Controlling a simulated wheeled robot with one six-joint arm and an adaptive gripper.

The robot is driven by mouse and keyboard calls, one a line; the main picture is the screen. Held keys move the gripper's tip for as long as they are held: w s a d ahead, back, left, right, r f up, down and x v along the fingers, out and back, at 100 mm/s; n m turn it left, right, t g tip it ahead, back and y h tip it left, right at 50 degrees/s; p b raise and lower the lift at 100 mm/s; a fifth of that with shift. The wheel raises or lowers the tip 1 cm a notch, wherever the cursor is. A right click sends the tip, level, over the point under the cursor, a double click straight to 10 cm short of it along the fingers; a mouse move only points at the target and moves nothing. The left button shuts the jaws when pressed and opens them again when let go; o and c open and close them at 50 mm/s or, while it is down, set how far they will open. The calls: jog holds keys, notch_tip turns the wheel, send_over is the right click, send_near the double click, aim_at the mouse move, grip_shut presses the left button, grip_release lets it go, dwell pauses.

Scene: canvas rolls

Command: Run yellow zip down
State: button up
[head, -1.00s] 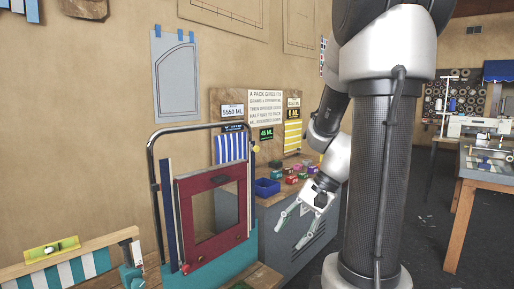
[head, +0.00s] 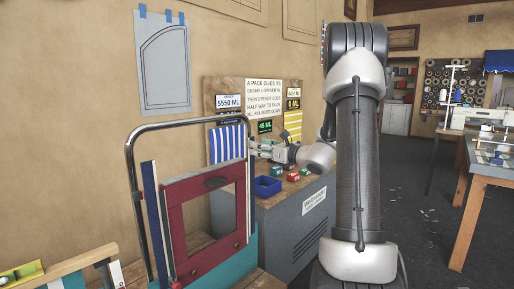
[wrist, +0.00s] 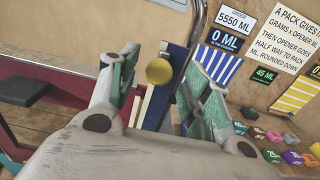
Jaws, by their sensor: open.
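The knob is not clear there, and the zip's lower part is hidden.
A dark red panel with a window (head: 172,220) sits in the frame. A grey cabinet (head: 292,232) to the right bears a blue bin (head: 267,187) and several small coloured packs. A sign board (head: 264,85) is on the wall behind. Open floor lies right.

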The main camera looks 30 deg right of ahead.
aim_at(249, 230)
jog(key=shift+x, duration=1.2)
jog(key=shift+c, duration=0.5)
grip_shut()
jog(key=shift+f, duration=0.15)
notch_tip(249, 230, down, 39)
jog(key=shift+r, duration=0.15)
jog(key=shift+o, duration=0.5)
grip_release()
